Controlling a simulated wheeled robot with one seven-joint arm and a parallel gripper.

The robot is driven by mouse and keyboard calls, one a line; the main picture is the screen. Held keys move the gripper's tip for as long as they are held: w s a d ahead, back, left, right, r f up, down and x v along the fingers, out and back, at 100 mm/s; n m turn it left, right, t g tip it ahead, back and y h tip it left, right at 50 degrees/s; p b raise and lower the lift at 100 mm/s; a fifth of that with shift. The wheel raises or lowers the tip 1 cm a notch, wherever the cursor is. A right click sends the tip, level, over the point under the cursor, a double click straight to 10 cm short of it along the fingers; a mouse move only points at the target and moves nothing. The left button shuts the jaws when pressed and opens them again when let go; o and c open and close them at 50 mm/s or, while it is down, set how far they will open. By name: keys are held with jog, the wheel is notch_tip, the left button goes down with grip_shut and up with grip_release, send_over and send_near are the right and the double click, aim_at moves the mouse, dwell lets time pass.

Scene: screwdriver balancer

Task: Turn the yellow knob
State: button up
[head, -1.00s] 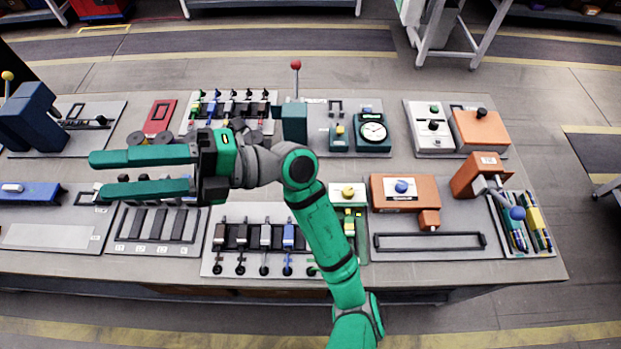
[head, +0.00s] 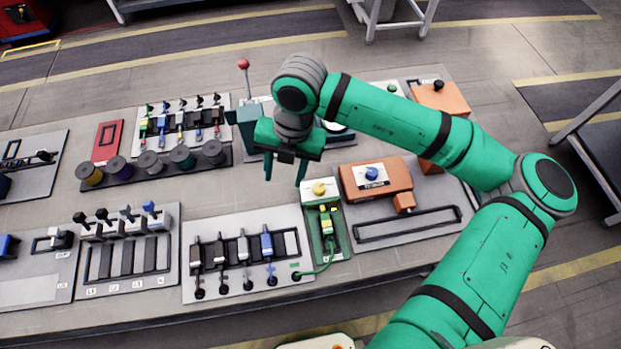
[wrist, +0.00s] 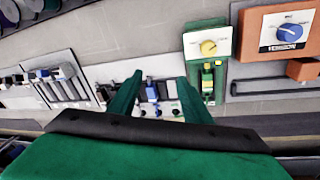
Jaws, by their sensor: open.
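The yellow knob (head: 319,189) sits on the pale top face of a green station (head: 331,237) near the middle of the bench. It also shows in the wrist view (wrist: 208,47), up and right of my fingertips. My gripper (head: 284,176) hangs above the bench, a little left of the knob, with its fingers pointing down. The two green fingers are apart with nothing between them, and they also show in the wrist view (wrist: 160,85). The gripper is clear of the knob.
An orange box with a blue knob (head: 372,174) stands right of the green station. A panel of several small screwdrivers (head: 245,250) lies to its left. A red-topped lever (head: 244,64) rises behind my gripper. A row of spools (head: 150,161) stands at the left.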

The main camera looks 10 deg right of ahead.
aim_at(319, 188)
jog(key=w+d+m+h, duration=0.1)
jog(key=d+m+h, duration=0.15)
jog(key=d, duration=0.55)
jog(key=shift+n, duration=0.55)
jog(key=f, duration=1)
jog(key=shift+d+f, duration=0.2)
jog(key=shift+f, duration=0.2)
jog(key=c, duration=1)
